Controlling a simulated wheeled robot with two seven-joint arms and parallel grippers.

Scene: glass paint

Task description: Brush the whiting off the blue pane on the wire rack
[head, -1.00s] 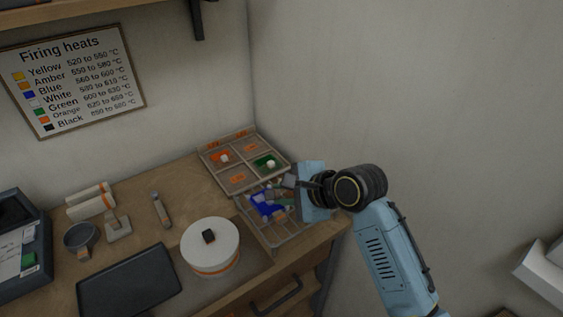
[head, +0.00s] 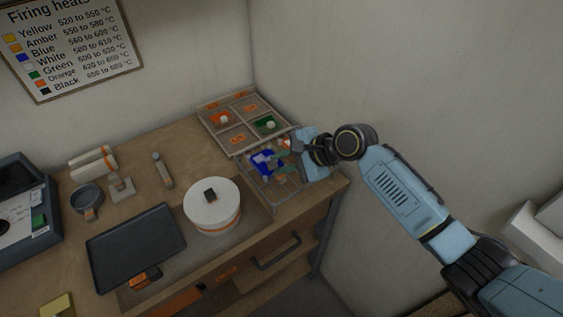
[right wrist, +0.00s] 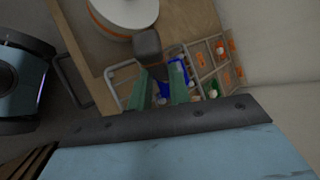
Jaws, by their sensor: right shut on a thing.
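The blue pane (head: 258,170) lies on the wire rack (head: 274,209) at the right end of the bench. Pale whiting shows on the pane, which is partly covered by my right gripper (head: 282,160). The gripper reaches in from the right, low over the rack. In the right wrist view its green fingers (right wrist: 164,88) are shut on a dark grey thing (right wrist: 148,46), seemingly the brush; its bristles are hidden. Blue glass (right wrist: 185,70) shows beside and between the fingers. I cannot tell whether the brush touches the pane. My left gripper is out of view.
A compartment tray (head: 226,143) with orange and green glass adjoins the rack at the back. A white round pot (head: 212,203) stands left of the rack, with a dark tray (head: 136,245) farther left. The wall (head: 400,90) is close on the right.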

